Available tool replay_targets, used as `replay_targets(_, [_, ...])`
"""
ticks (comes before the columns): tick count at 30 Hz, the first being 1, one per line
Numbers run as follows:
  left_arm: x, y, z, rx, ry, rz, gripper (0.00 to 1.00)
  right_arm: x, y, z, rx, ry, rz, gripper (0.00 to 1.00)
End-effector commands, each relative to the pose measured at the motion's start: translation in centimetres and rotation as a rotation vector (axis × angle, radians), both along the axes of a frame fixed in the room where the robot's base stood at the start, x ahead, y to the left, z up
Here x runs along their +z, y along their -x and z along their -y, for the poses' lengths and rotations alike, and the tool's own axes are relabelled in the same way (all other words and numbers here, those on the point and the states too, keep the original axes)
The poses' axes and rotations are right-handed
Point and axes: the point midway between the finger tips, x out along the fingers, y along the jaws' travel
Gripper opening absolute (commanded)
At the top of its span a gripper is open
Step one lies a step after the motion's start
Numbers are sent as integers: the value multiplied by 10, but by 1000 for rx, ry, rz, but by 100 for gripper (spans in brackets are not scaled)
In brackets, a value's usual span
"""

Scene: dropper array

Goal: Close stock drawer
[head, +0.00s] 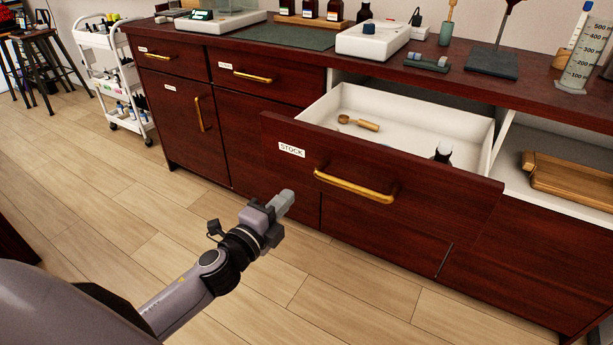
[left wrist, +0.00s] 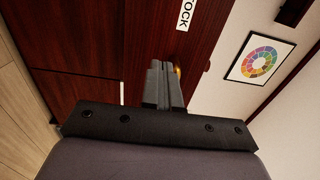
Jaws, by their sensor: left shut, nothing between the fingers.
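The stock drawer (head: 420,205) is pulled well out of the dark red cabinet. Its front carries a white STOCK label (head: 291,150) and a brass bar handle (head: 354,186). Inside its white box lie a wooden-handled tool (head: 359,123) and a small dark bottle (head: 443,152). My left gripper (head: 286,200) is shut and empty, to the left of the handle and below the label. In the left wrist view, the shut fingers (left wrist: 162,85) point toward the drawer front, with part of the label (left wrist: 186,14) beyond them. My right gripper is not in view.
A wooden tray (head: 568,180) lies in an open bay to the right of the drawer. A white cart (head: 110,65) stands far left. The floor before the cabinet is clear.

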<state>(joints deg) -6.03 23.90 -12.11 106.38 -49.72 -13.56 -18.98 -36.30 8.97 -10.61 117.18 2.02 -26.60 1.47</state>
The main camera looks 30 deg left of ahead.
Motion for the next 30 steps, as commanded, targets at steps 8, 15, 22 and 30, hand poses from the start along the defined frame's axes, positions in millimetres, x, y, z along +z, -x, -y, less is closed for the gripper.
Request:
replay_targets(8, [0, -41, 3, 1, 0, 1, 0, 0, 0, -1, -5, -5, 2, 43])
replay_targets(15, [0, -73, 6, 1, 2, 0, 0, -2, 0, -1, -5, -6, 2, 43])
replay_targets(22, [-1, -91, 7, 2, 1, -1, 0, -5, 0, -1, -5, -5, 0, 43])
replay_targets(30, [-1, -94, 7, 1, 2, -2, 0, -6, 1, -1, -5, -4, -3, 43])
